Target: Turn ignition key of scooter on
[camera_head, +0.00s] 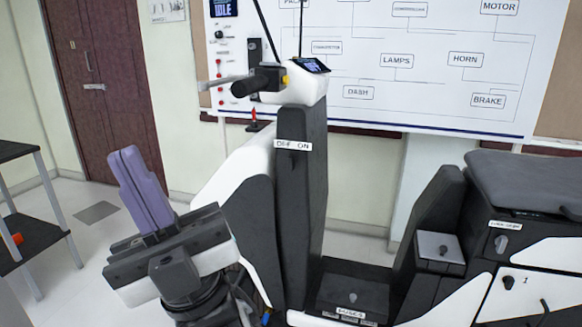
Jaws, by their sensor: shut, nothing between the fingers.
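The scooter (300,190), white and black, stands upright in the middle of the view. A white "OFF ON" label (293,145) is on the front of its black steering column. I cannot make out an ignition key at that label. My gripper (128,160), with purple fingers, is at the lower left, apart from the scooter and well left of the label. Its fingers are together and point up and to the left, with nothing held.
The handlebar grip (256,84) and dash screen (312,65) top the column. A red-tipped lever (254,117) stands behind it. Knobs sit on the seat-side panel (499,243) and grey box (443,250). A dark shelf (35,240) stands at left. A diagram board (400,60) hangs behind.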

